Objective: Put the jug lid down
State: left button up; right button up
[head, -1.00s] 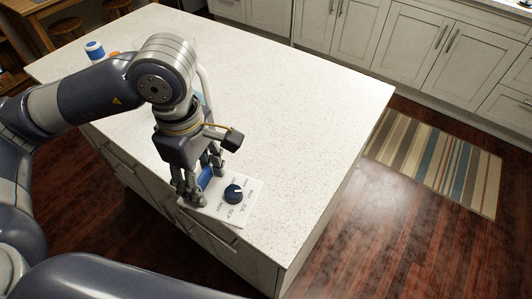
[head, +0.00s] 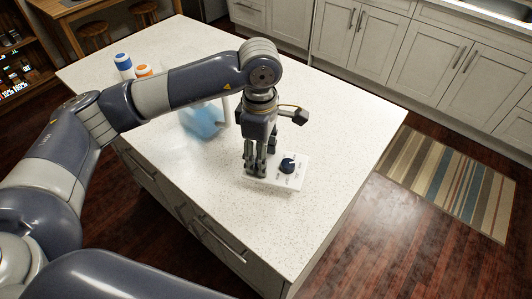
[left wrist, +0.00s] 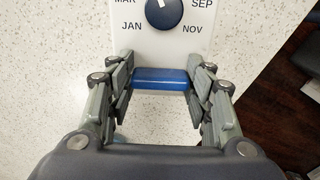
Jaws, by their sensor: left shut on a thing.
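My left gripper (head: 256,170) is low over the white island counter, its fingers pointing down. In the left wrist view, its fingers (left wrist: 165,95) are shut on a blue jug lid (left wrist: 166,78), seen edge-on as a flat bar. In the head view the fingers hide the lid. The lid is beside the lower edge of a white month dial board (left wrist: 120,45); I cannot tell whether it touches the board or the counter. A clear jug with blue liquid (head: 203,122) stands behind my arm, partly hidden. My right gripper is out of view.
The dial board has a dark blue knob (head: 288,165). A blue-capped bottle (head: 123,65) and an orange-capped one (head: 144,71) stand at the counter's far left. The counter (head: 340,120) is clear to the right and front. A striped rug (head: 445,185) lies on the floor.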

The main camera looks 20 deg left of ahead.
pick_arm(q)
jog(key=shift+w+d, duration=0.3)
jog(key=shift+w, duration=0.5)
jog(key=shift+w+f, duration=0.1)
jog(key=shift+f, duration=0.05)
notch_tip(320, 180, down, 3)
jog(key=shift+r+p, duration=0.1)
jog(key=shift+p, duration=0.9)
jog(key=shift+f, duration=0.25)
jog(key=shift+f+b, duration=0.25)
jog(key=shift+b, duration=0.15)
jog(key=o, duration=1.4)
jog(key=shift+r, duration=0.15)
